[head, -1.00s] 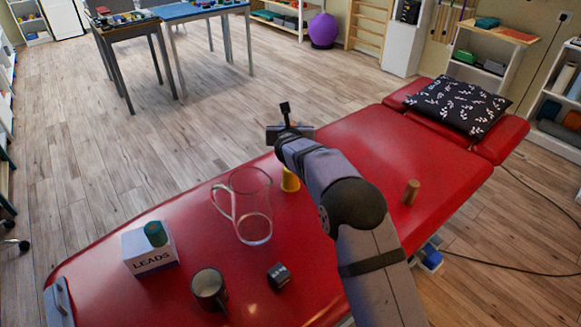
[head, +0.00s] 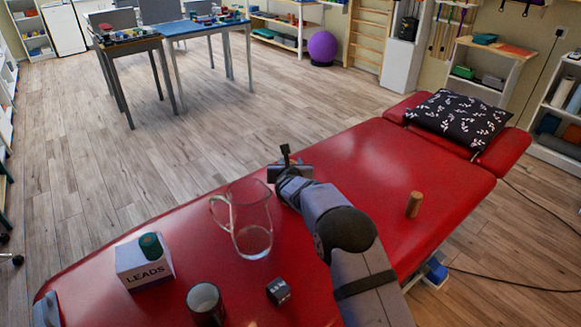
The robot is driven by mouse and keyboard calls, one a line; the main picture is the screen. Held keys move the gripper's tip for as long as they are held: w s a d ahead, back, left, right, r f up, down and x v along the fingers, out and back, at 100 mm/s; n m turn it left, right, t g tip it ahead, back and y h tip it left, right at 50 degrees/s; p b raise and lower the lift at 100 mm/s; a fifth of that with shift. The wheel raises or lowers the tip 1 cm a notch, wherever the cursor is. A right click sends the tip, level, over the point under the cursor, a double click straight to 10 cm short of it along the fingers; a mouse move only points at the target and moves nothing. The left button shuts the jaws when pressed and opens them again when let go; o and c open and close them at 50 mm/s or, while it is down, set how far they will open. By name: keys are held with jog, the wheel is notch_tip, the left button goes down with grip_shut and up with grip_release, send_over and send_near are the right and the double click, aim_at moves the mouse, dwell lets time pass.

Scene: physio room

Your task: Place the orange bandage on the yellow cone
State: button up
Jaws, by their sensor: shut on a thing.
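My gripper (head: 288,173) is over the far long edge of the red treatment table (head: 365,165), right of and beyond the glass jug. It is shut, and its fingers and what they hold are hidden behind the hand and arm. The orange bandage does not show anywhere else, so it is most likely the thing held. The yellow cone is not visible now; my arm covers the part of the table where it stood.
A glass jug (head: 243,220) stands close left of my arm. A LEADS box (head: 146,265) with a teal roll (head: 151,245), a dark mug (head: 205,303) and a small dark block (head: 278,291) are nearer. A brown cylinder (head: 414,204) stands right. A patterned pillow (head: 458,122) lies at the far end.

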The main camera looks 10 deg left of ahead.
jog(key=shift+f, duration=0.3)
jog(key=shift+f, duration=0.2)
jog(key=o, duration=1)
jog(key=shift+r, duration=0.1)
